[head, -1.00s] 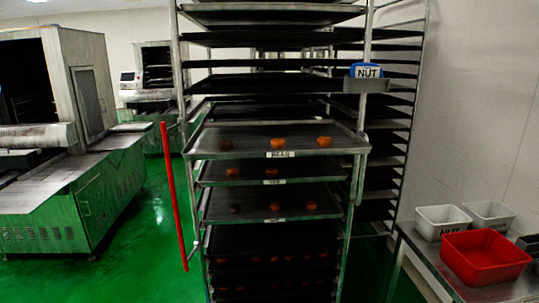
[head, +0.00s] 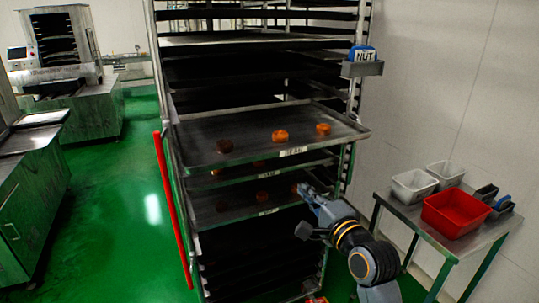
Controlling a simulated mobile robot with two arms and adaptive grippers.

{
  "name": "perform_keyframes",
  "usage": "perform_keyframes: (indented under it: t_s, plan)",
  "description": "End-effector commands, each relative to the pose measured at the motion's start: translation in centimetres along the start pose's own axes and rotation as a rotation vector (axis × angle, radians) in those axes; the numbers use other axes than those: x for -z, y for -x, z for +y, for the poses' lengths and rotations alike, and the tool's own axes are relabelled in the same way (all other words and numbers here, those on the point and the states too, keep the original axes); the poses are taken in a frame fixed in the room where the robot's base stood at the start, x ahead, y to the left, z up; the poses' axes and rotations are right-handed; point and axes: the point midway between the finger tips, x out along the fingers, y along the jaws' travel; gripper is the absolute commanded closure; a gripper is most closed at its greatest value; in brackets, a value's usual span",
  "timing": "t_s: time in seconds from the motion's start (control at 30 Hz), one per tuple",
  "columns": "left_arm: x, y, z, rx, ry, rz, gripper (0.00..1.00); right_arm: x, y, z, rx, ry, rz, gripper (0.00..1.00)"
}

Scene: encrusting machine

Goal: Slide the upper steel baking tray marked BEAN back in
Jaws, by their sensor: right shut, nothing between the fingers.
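The upper steel baking tray marked BEAN (head: 250,124) juts out of the front of the rack (head: 163,85) in the head view. Its label is on the front edge. My right gripper (head: 304,190) is shut and empty. It shows below the BEAN tray, in front of the right part of the lower trays; whether it touches one is unclear. My left gripper is not in view.
Below is another labelled tray (head: 232,207) with pieces on it. A blue NUT sign (head: 364,54) sits in a holder on the rack's right post. A red bar (head: 172,210) stands at the left. A steel table (head: 405,219) at right holds a red bin (head: 456,212) and white bins.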

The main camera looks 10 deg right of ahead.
Motion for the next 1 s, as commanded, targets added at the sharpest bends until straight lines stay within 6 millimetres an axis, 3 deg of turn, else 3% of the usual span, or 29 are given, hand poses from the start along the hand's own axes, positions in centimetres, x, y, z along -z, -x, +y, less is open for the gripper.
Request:
perform_keyframes:
  t_s: [0.03, 0.17, 0.43, 0.7, 1.0]
  plan:
    - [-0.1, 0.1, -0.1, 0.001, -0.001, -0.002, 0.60, 0.0, 0.1, -0.8, 0.012, -0.010, -0.001, 1.00]
    - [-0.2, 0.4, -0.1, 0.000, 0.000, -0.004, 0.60, -0.1, -0.8, -1.2, 0.016, -0.016, -0.003, 1.00]
    - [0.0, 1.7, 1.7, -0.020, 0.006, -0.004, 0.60, -0.1, -5.9, -1.4, 0.014, -0.014, -0.004, 1.00]
    - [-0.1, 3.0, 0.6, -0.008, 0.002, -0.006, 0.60, -0.1, -10.8, -1.4, 0.014, -0.012, -0.003, 1.00]
    - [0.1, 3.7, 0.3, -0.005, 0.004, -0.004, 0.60, -0.1, -13.5, -1.2, 0.015, -0.012, -0.002, 1.00]
